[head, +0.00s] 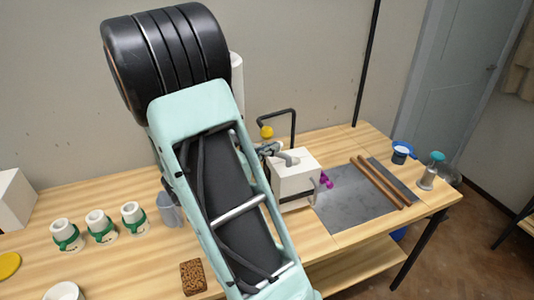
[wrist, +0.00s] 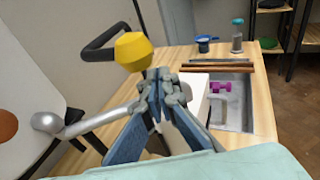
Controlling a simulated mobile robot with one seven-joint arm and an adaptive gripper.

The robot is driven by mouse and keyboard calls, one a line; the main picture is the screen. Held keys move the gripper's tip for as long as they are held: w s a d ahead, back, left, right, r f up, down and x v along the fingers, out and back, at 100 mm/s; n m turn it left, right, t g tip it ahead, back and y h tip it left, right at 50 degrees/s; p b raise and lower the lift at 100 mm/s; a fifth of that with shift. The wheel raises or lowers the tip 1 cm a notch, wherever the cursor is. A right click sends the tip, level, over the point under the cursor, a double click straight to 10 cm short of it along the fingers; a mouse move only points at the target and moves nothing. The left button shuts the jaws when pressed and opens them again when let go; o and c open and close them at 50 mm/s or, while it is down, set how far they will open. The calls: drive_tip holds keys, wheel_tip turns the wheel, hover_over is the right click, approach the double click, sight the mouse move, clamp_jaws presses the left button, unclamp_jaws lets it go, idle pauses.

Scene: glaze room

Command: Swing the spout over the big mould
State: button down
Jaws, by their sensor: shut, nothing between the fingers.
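The yellow knob (head: 267,131) sits on a black bent bar at the back of the table. In the wrist view the knob (wrist: 133,48) is just left of and above my fingertips; I cannot tell whether they touch it. A grey pipe that looks like the spout (wrist: 100,120) runs left from behind my fingers to a rounded end. My gripper (wrist: 160,78) is shut and empty. In the head view it (head: 268,150) is just below the knob, partly hidden by my arm. A large white block (head: 295,180) with a dark band, likely the big mould, stands right of my gripper.
Several small white moulds with green bands, one here (head: 100,224), stand at the left. A brown sponge (head: 194,278) lies near the front. A grey slab (head: 350,205) with wooden rods, a blue cup (head: 402,152) and a green-topped jar (head: 432,170) are at the right.

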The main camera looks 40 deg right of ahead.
drive_tip(key=shift+w+r+b+x, duration=0.1)
drive_tip(key=shift+w+r+x, duration=0.05)
drive_tip(key=shift+x, duration=0.6)
drive_tip(key=shift+w+r+b+x, duration=0.1)
drive_tip(key=shift+b+x, duration=0.05)
drive_tip(key=shift+x, duration=0.55)
drive_tip(key=shift+w+r+b+x, duration=0.1)
drive_tip(key=shift+w+r+x, duration=0.05)
drive_tip(key=shift+x, duration=0.6)
drive_tip(key=shift+a, duration=0.1)
